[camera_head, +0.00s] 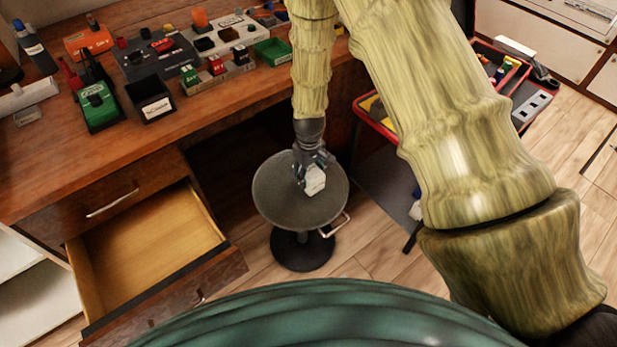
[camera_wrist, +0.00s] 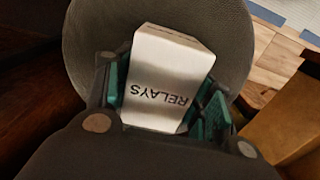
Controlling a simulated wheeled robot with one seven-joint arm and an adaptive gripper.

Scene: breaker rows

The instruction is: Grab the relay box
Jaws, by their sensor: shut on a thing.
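The relay box (camera_wrist: 168,72) is a small white box with "RELAYS" printed in dark letters. In the wrist view it sits between the two green-padded fingers of my gripper (camera_wrist: 165,98), which is shut on it. In the head view the white relay box (camera_head: 315,180) shows at the end of my gripper (camera_head: 311,170), over the round grey stool seat (camera_head: 275,205). I cannot tell whether the box touches the seat or is held just above it. The fingers hide parts of its sides.
A wooden workbench (camera_head: 45,160) with several bins and small parts stands behind and left of the stool. An open, empty drawer (camera_head: 150,255) juts out at the left. A red-rimmed cart (camera_head: 380,128) stands at the right, partly hidden by my arm.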

